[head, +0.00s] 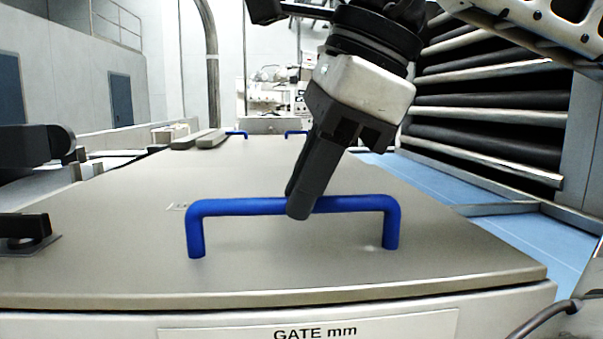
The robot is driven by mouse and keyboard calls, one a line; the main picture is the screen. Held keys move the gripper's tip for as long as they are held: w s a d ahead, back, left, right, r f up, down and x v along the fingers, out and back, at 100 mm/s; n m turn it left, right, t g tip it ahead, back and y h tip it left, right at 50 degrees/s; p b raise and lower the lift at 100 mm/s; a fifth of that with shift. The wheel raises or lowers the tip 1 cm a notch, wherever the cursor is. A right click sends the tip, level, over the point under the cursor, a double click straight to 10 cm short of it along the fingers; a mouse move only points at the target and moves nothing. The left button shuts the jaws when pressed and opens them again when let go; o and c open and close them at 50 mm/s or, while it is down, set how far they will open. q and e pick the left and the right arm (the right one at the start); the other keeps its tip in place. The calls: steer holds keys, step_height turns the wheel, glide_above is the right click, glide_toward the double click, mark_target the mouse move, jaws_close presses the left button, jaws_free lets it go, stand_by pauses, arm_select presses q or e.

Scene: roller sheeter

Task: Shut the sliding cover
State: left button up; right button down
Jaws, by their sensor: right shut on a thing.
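The sliding cover (120,235) is a wide flat grey panel that fills the lower middle of the head view. A blue bar handle (240,207) stands on it near its front edge. My right gripper (300,205) comes down from above, tilted, and is shut on the blue handle near the middle of its bar. Its fingers hide a short part of the bar. My left gripper is not in view.
A label reading "GATE mm" (315,332) is on the front face below the cover. Two smaller blue handles (236,133) show at the far end. A dark fitting (25,228) sits at the left. Dark rollers (490,115) stand at the right above a blue floor (440,180).

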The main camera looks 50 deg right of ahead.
steer(key=shift+s+a, duration=0.25)
steer(key=c, duration=1.4)
jaws_free()
steer(key=shift+s+a, duration=0.15)
steer(key=shift+r, duration=0.1)
steer(key=p+v, duration=0.2)
steer(key=v, duration=1.3)
steer(key=shift+s+r+p, duration=0.2)
steer(key=shift+r+p, duration=0.15)
steer(key=shift+p, duration=0.05)
